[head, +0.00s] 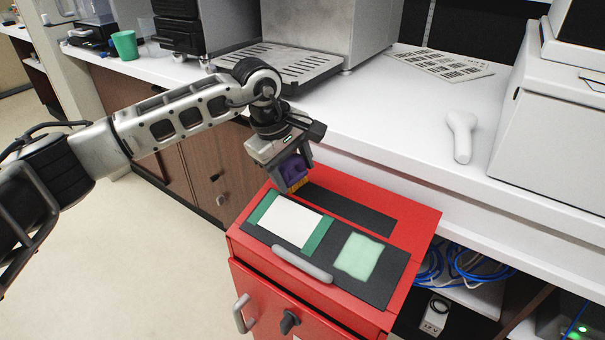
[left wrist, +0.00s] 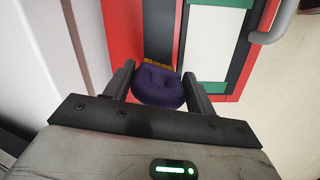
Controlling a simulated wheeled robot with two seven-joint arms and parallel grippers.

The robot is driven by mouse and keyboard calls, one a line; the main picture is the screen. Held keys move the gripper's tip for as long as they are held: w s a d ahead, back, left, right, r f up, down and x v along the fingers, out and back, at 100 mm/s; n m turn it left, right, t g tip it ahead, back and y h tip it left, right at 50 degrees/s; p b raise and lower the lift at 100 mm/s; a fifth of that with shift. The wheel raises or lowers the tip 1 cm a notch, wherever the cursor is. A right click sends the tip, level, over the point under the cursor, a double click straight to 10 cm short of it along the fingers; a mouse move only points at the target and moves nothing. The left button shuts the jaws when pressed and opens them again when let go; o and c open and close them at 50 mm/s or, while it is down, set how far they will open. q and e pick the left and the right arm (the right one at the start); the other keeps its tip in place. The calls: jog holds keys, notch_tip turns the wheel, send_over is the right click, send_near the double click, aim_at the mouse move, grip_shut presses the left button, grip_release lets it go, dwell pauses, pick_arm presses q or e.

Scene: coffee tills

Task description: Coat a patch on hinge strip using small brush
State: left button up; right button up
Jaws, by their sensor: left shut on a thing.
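My left gripper (head: 291,165) is shut on the small brush (head: 293,171), which has a purple handle and yellow-orange bristles. The brush also shows between the fingers in the left wrist view (left wrist: 158,88), with its bristles facing the cabinet top. A long dark strip (head: 350,209), which looks like the hinge strip, runs along the back of the red cabinet top (head: 412,222). The bristles are at or just above its left end; I cannot tell whether they touch. In front lies a dark panel (head: 333,245) with a white, green-edged rectangle (head: 290,221) and a pale green patch (head: 359,257). My right gripper is not in view.
A grey handle (head: 302,264) stands up at the panel's front edge. A white counter (head: 400,120) runs behind the cabinet, with a coffee machine (head: 300,30), a white handheld device (head: 461,135) and a white box (head: 550,125). Blue cables (head: 470,262) lie on a shelf below right.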

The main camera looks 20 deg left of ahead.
aim_at(290, 160)
pick_arm(q)
jog(key=shift+a, duration=0.15)
jog(key=shift+d+p+v, duration=0.15)
jog(key=shift+p+v, duration=0.6)
jog(key=shift+v, duration=0.35)
jog(key=shift+d+p+v, duration=0.15)
jog(key=shift+p+v, duration=0.55)
jog(key=shift+v, duration=0.4)
jog(key=shift+p+v, duration=0.35)
jog(key=shift+v, duration=0.5)
jog(key=shift+s+d, duration=0.1)
jog(key=shift+d+p+v, duration=0.15)
jog(key=shift+p+v, duration=0.25)
jog(key=shift+v, duration=0.3)
jog(key=shift+d+p+v, duration=0.15)
jog(key=shift+p+v, duration=0.2)
jog(key=shift+v, duration=0.4)
jog(key=shift+s+a, duration=0.1)
jog(key=shift+a, duration=0.05)
